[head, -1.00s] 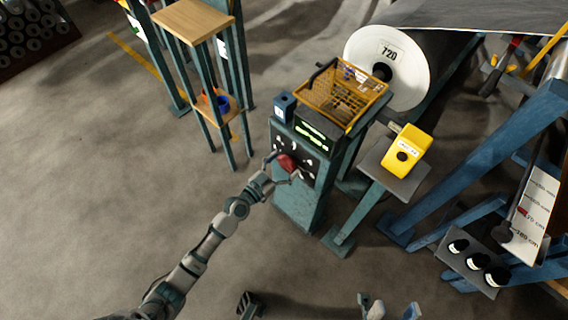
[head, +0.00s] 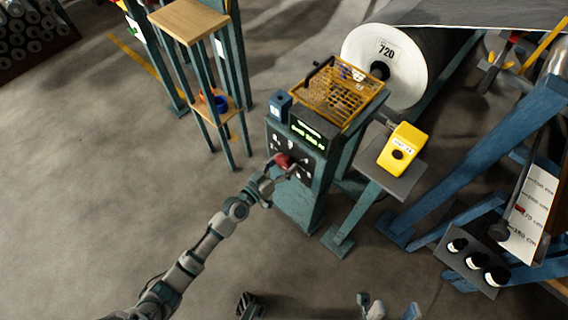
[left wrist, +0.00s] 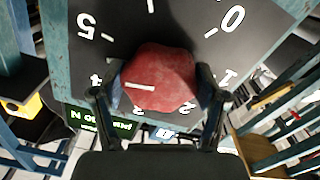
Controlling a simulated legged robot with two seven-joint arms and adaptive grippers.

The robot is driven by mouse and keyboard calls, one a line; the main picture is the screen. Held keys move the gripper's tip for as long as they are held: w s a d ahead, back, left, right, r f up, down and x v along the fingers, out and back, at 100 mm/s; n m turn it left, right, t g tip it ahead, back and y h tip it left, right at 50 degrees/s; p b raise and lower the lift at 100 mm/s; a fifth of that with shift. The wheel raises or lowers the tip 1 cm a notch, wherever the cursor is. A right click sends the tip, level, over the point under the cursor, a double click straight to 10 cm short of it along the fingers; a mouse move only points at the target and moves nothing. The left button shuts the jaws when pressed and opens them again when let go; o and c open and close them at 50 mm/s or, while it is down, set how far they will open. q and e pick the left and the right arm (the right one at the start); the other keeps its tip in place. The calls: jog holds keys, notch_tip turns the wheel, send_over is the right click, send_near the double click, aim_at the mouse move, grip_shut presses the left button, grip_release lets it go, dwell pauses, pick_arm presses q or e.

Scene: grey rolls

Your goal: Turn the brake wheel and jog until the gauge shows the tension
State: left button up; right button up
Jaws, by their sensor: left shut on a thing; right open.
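The red brake wheel (left wrist: 160,78) is a knob with a pale pointer line, set on a dark numbered dial plate (left wrist: 110,22). My left gripper (left wrist: 160,95) is shut on it, one finger on each side. In the head view the red knob (head: 283,160) shows on the front of the blue-green console, with my left gripper (head: 281,171) at it. A green lit display (head: 308,134) sits above the dial; its text is too small to read surely. My right gripper (head: 390,308) is open, low in the picture.
A yellow wire basket (head: 338,92) and a small blue box (head: 280,105) are on the console top. A large roll marked 720 (head: 385,60) is behind. A wooden-topped stand (head: 190,20) is left. A white scale board (head: 532,205) is right. The left floor is clear.

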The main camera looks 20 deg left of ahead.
pick_arm(q)
jog(key=shift+w+a+r+n, duration=0.15)
jog(key=shift+r+n, duration=0.1)
jog(key=shift+n, duration=0.25)
jog(key=o, duration=1)
jog(key=shift+o, duration=0.8)
jog(key=shift+f, duration=0.15)
jog(key=shift+s, duration=0.25)
jog(key=v, duration=1.1)
jog(key=shift+s+a, duration=0.2)
jog(key=shift+s, duration=0.1)
